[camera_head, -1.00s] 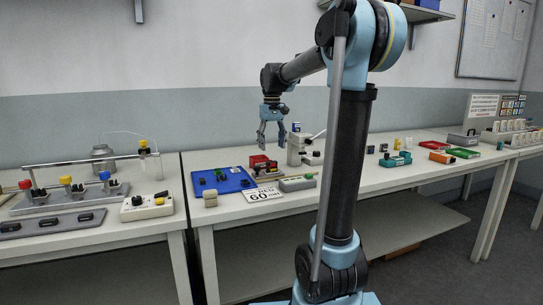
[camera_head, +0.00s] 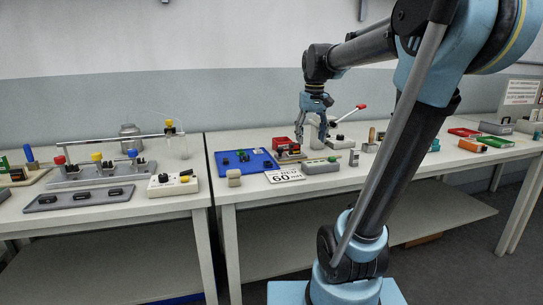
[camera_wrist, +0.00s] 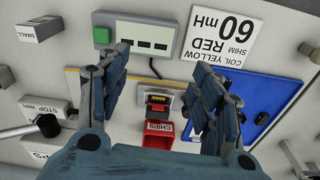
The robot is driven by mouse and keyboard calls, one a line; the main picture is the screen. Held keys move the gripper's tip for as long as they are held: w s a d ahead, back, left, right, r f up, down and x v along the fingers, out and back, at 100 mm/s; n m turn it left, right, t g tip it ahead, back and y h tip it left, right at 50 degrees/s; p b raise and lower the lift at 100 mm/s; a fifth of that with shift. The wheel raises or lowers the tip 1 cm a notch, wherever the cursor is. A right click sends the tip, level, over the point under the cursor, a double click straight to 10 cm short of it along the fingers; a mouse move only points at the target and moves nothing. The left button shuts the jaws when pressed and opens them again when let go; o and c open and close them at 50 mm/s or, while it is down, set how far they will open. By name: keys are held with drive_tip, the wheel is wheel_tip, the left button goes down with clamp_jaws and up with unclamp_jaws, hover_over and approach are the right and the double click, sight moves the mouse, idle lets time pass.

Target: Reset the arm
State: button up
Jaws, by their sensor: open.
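My gripper (camera_head: 312,136) hangs fingers-down over the back table in the head view. It is close above the red bin and the instruments around it, with some overlap in the picture. In the wrist view the gripper (camera_wrist: 157,70) has its two fingers spread apart with nothing between them. Below and between the fingers are a red bin labelled CHIPS (camera_wrist: 158,133) and a small dark-and-red device (camera_wrist: 158,105). My arm reaches in from the right of the head view, elbow high and bent.
A blue board (camera_head: 228,168) with small parts lies left of the gripper. A "60 mH" card (camera_head: 284,175) and a grey meter (camera_head: 321,166) lie in front. A left table holds a grey connector rack (camera_head: 70,181) and a white switch box (camera_head: 172,186). A lever with a red knob (camera_head: 361,107) stands close right.

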drive_tip(key=shift+m+t, duration=0.4)
drive_tip(key=shift+m, duration=0.2)
drive_tip(key=s+d+f, duration=0.1)
drive_tip(key=s+f, duration=0.3)
drive_tip(key=s+d+f, duration=0.1)
drive_tip(key=s+f, duration=0.2)
drive_tip(key=s, duration=0.1)
drive_tip(key=s+d+f, duration=0.1)
drive_tip(key=s+f, duration=0.3)
drive_tip(key=shift+s+d+f, duration=0.2)
drive_tip(key=shift+s+f, duration=0.15)
drive_tip(key=s+d+f, duration=0.1)
drive_tip(key=s+f, duration=0.6)
drive_tip(key=f, duration=0.4)
drive_tip(key=shift+s+d+m+t, duration=0.15)
drive_tip(key=shift+s+m+t, duration=0.15)
drive_tip(key=shift+s+m, duration=0.1)
